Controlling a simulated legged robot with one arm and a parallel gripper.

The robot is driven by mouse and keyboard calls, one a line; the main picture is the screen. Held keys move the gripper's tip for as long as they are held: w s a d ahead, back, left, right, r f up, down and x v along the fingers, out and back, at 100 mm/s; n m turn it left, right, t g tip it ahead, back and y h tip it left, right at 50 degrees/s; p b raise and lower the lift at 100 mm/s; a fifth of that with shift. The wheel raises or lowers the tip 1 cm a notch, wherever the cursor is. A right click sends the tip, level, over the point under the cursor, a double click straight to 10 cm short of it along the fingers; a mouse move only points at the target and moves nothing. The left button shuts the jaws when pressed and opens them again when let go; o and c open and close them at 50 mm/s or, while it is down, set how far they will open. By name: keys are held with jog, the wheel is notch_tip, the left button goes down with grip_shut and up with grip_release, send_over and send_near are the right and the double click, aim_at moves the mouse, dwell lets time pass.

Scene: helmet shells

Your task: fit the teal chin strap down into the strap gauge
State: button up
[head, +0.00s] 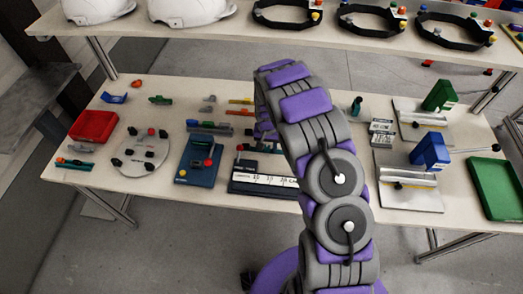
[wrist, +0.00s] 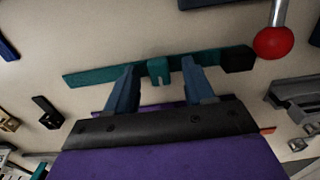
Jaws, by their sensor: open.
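A long teal strap (wrist: 95,75) lies on the pale bench in the wrist view, with a notched teal tab (wrist: 158,72) near its middle and a black block (wrist: 238,60) at its right end. My gripper (wrist: 158,65) is open; its two blue-grey fingers reach toward the strap, one on each side of the tab. I cannot tell whether they touch it. In the head view my arm hides the fingers. A dark fixture with a white scale (head: 265,180), which looks like the strap gauge, sits at the front of the bench, partly behind my arm.
A red ball on a metal rod (wrist: 273,42) stands close to the strap's right end. A blue plate with a red knob (head: 195,172), a round grey plate (head: 130,158) and a red tray (head: 93,126) are further left. A green tray (head: 497,190) is at the right. A shelf with helmet shells (head: 190,10) overhangs the back.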

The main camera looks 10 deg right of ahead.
jog(key=shift+d+r, duration=0.1)
jog(key=shift+d, duration=0.1)
jog(key=shift+c, duration=0.9)
jog(key=shift+a, duration=0.3)
jog(key=c, duration=0.6)
grip_shut()
jog(key=shift+d, duration=0.1)
